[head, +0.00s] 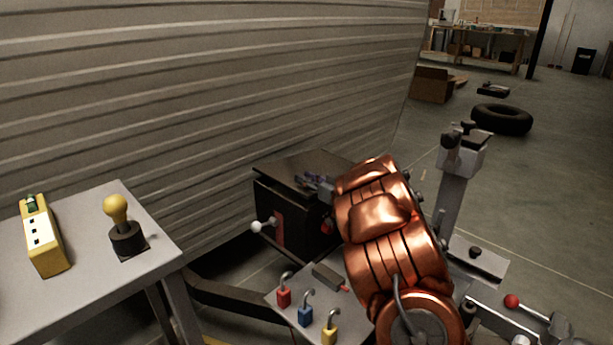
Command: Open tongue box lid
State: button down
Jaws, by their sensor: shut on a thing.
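The tongue box (295,215) is a black box against the corrugated camper wall, with a red patch on its front. Its flat dark lid (285,165) lies across the top; I cannot tell whether it is slightly raised. My gripper (312,180) is small in view at the lid's front right edge, shut on what appears to be the lid's edge. The exact contact is too small to see. My copper-coloured arm hides the box's right side.
A white-knobbed lever (263,226) sticks out at the box's left. Red (284,298), blue (305,315) and yellow (330,327) padlocks stand on a plate in front. A grey table (75,290) is at left, a jack post (452,200) at right.

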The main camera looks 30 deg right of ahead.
jog(key=shift+w+d+r+m+p, duration=0.1)
jog(key=shift+d+r+m+p, duration=0.25)
jog(key=shift+r+p, duration=0.85)
jog(key=shift+d+r+m+p, duration=0.2)
jog(key=shift+r+m+p, duration=0.4)
jog(key=shift+p, duration=1.05)
jog(key=shift+w+d+r+m+p, duration=0.15)
jog(key=shift+d+r+p, duration=0.15)
jog(key=shift+r+p, duration=0.95)
jog(key=p, duration=0.2)
jog(key=d+r+m+p, duration=0.1)
jog(key=r+p, duration=0.1)
jog(key=p, duration=0.1)
jog(key=shift+w+d+r+p, duration=0.1)
jog(key=shift+d+r+p, duration=0.15)
jog(key=shift+d+p, duration=0.05)
jog(key=c, duration=0.8)
grip_release()
jog(key=shift+o, duration=0.2)
jog(key=v, duration=1.2)
